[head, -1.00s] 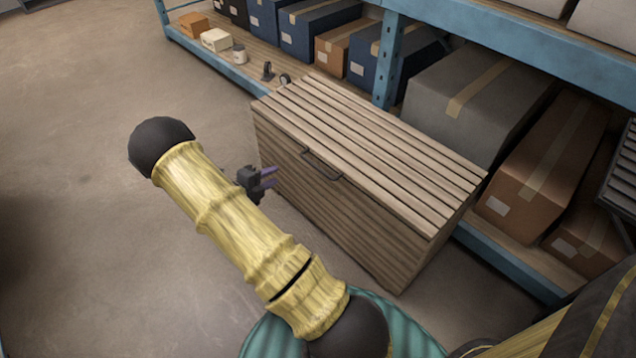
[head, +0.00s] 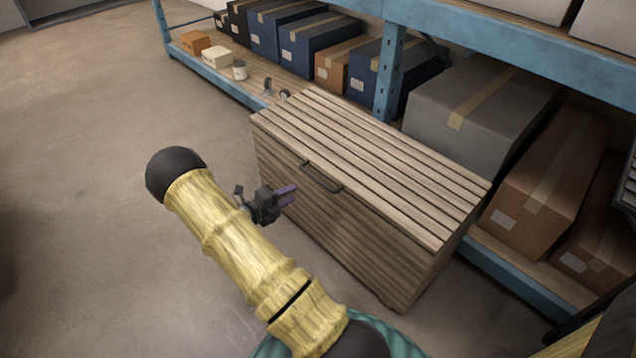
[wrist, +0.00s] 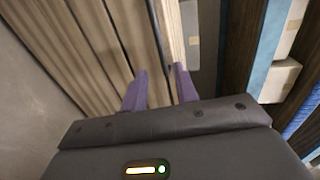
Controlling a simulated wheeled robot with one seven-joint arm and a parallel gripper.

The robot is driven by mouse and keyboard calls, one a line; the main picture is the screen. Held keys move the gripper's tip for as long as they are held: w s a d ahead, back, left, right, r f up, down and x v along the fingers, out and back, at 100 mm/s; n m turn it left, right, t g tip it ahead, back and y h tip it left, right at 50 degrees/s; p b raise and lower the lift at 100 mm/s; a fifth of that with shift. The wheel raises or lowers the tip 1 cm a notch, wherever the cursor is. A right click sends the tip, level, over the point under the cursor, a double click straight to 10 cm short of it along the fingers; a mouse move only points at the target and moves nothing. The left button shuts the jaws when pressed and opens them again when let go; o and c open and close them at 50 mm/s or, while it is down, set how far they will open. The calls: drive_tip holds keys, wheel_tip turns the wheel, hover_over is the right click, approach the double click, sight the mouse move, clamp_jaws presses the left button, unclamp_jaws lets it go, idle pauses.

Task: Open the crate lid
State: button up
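A wooden slatted crate (head: 330,235) stands on the floor in front of the shelf. Its slatted lid (head: 375,160) lies shut on top. A dark bar handle (head: 322,178) sits at the lid's front edge. My gripper (head: 288,195), with two purple fingers, is in front of the crate's front face, left of and slightly below the handle. In the wrist view the fingers (wrist: 160,88) are apart with nothing seen between them, and the crate's slats (wrist: 90,45) show beyond. A thin dark bar, perhaps the handle, runs up between the fingers in that view.
Blue-framed shelving (head: 388,80) runs behind the crate. A grey box (head: 475,110) and a brown box (head: 545,185) are on its low shelf, close to the crate's right and back. The floor (head: 90,180) left of the crate is clear.

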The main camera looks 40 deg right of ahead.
sight(318, 179)
drive_tip(key=b+x, duration=0.3)
drive_tip(key=x, duration=0.9)
drive_tip(key=shift+w+d, duration=0.1)
drive_tip(key=shift+d, duration=0.3)
clamp_jaws()
